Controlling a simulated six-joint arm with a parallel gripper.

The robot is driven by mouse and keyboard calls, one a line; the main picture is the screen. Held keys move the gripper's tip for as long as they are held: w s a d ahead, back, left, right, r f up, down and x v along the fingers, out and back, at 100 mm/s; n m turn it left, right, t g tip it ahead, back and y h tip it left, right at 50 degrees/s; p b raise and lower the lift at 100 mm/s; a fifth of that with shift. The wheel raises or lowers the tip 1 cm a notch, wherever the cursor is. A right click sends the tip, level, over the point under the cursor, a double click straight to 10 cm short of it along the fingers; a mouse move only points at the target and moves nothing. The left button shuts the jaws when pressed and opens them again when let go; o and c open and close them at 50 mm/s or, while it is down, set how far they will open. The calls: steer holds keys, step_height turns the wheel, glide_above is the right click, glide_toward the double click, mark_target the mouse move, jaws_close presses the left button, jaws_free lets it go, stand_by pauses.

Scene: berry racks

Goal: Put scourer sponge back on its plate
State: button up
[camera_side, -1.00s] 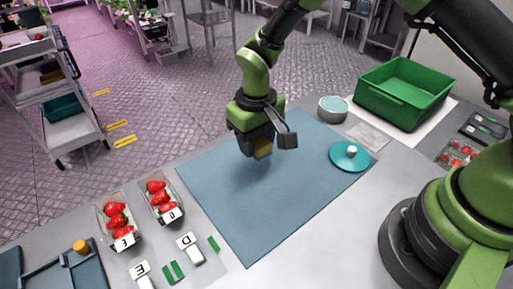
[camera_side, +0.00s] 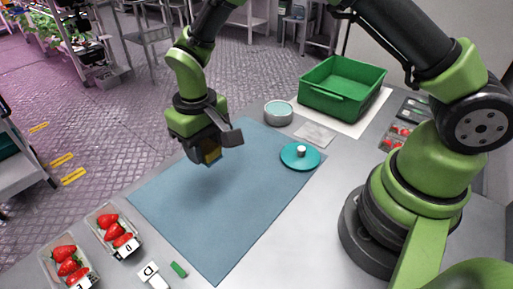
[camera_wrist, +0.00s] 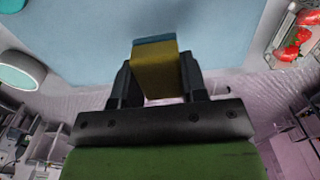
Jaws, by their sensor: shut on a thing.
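My gripper (camera_wrist: 158,80) is shut on the scourer sponge (camera_wrist: 155,72), a yellow block with a blue-grey layer at its end. In the side view the sponge (camera_side: 211,156) shows partly below my gripper (camera_side: 205,148), held above the far left part of the blue mat (camera_side: 215,200). A round teal plate-like disc (camera_side: 290,163) with a small white knob-like thing (camera_side: 301,151) lies at the mat's right edge, apart from my gripper. I cannot tell whether this disc is the sponge's plate.
A round pale tin with a teal top (camera_side: 278,112) stands behind the mat. A green crate (camera_side: 335,100) stands at the back right. Strawberry punnets (camera_side: 113,230) and a white tag (camera_side: 152,276) lie at front left. The mat's middle is clear.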

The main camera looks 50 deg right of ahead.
steer(key=d+m, duration=0.3)
steer(key=d, duration=1)
steer(key=m, duration=0.6)
glide_above(315, 133)
step_height(315, 133, down, 3)
steer(key=shift+r, duration=0.2)
steer(key=shift+f, duration=2.6)
steer(key=shift+f, duration=0.15)
steer(key=o, duration=1)
steer(key=shift+c, duration=0.2)
